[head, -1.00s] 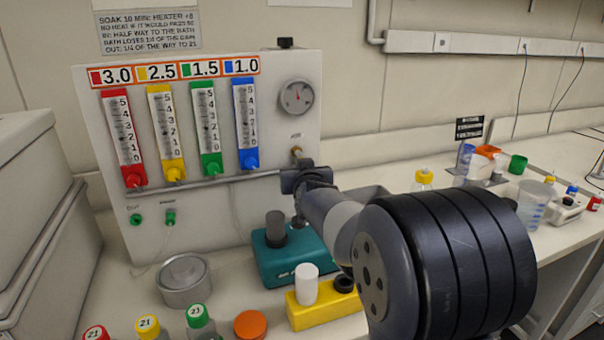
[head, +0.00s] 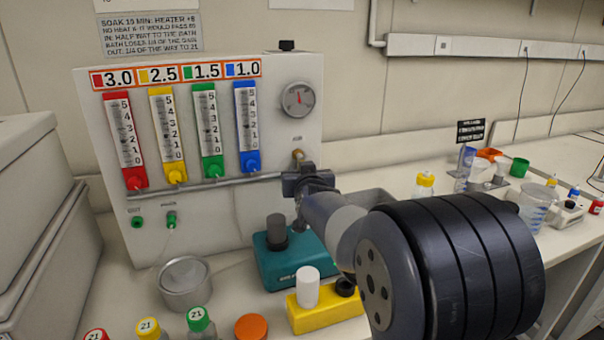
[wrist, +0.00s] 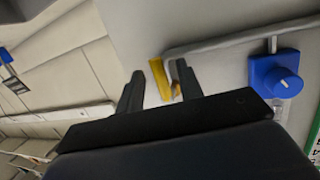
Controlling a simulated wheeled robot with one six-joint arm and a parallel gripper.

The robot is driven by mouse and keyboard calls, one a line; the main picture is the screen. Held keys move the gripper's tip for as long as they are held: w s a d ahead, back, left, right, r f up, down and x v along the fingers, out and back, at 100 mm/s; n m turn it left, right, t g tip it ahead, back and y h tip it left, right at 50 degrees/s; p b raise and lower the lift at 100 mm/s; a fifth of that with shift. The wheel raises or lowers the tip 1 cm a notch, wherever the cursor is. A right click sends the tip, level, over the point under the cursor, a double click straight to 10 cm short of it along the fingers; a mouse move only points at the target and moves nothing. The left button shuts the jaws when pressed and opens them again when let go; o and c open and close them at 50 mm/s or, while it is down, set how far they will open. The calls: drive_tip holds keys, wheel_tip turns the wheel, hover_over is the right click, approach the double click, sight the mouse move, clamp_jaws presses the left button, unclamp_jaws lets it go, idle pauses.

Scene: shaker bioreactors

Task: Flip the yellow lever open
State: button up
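The yellow lever (wrist: 159,77) shows in the wrist view as a short flat bar on the pale panel, with a small brass-coloured part (wrist: 176,90) beside it. My gripper (wrist: 158,83) is open, with one finger on each side of the lever. A gap shows between the lever and the left finger; the right finger is closer, and I cannot tell whether it touches. In the head view my gripper (head: 308,180) is at the panel's lower right, just below a brass fitting (head: 298,156). The lever itself is hidden there behind the gripper.
The panel (head: 110,215) carries several coloured flow meters, a round gauge (head: 298,98) and a horizontal rail. A blue knob (wrist: 275,77) is right of the lever in the wrist view. Below my arm are a teal device (head: 285,262), a yellow block (head: 318,312) and a metal pot (head: 185,285).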

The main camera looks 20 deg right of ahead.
drive_tip(key=p+v, duration=0.1)
drive_tip(key=v, duration=0.9)
drive_tip(key=shift+s, duration=0.2)
drive_tip(key=shift+w, duration=0.1)
drive_tip(key=x, duration=1)
drive_tip(key=shift+w+b, duration=0.3)
drive_tip(key=shift+b, duration=0.15)
drive_tip(key=shift+s, duration=0.1)
